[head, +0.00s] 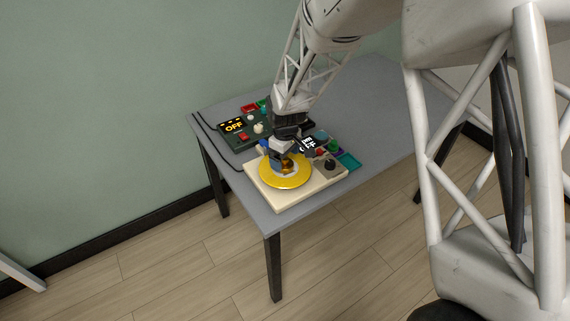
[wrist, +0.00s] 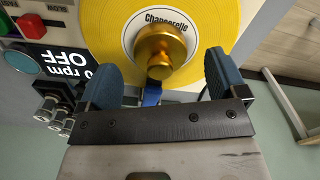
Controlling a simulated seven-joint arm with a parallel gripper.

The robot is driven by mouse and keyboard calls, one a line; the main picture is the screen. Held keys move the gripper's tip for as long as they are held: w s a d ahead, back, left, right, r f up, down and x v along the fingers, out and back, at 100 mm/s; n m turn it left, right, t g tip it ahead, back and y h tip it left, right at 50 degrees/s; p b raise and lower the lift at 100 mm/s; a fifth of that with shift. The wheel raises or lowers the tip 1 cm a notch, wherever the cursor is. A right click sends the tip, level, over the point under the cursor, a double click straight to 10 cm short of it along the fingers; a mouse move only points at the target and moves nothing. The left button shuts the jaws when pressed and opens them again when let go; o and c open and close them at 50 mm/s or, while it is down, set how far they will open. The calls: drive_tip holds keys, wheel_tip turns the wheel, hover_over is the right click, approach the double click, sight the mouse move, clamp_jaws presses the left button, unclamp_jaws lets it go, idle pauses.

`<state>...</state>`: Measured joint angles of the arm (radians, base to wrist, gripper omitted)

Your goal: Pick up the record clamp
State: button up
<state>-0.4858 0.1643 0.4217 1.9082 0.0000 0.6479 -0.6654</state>
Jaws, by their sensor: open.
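The record clamp is a gold round knob (wrist: 160,52) at the centre of a yellow record (wrist: 108,22) with a white label. In the head view the record (head: 268,181) lies on a cream turntable (head: 282,202), and the clamp there is largely covered by my gripper. My gripper (head: 284,163) is over the record. In the wrist view its blue-padded fingers (wrist: 162,72) are spread wide, one to each side of the clamp's near edge. The gap holds no grasped object, and no contact with the clamp shows. A small blue part (wrist: 152,95) shows between the fingers, beyond the palm.
A dark control box (head: 246,130) with a display reading OFF stands behind the turntable. Small coloured items (head: 335,145) lie to the right. A black knob (head: 330,165) is on the turntable's right side. The grey table (head: 385,100) has free room at the back right.

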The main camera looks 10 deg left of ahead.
drive_tip(key=shift+f, duration=1.15)
drive_tip(key=shift+c, duration=0.2)
drive_tip(key=c, duration=1.1)
drive_tip(key=shift+r, duration=0.15)
drive_tip(key=shift+r, duration=0.8)
drive_tip(key=shift+s+r, duration=0.1)
drive_tip(key=shift+r, duration=0.85)
drive_tip(key=s+d, duration=0.2)
drive_tip(key=s, duration=0.2)
drive_tip(key=s+d+r, duration=0.1)
drive_tip(key=s+d, duration=0.2)
drive_tip(key=s, duration=0.2)
drive_tip(key=s+d, duration=0.2)
drive_tip(key=s, duration=0.3)
drive_tip(key=shift+d+r, duration=0.15)
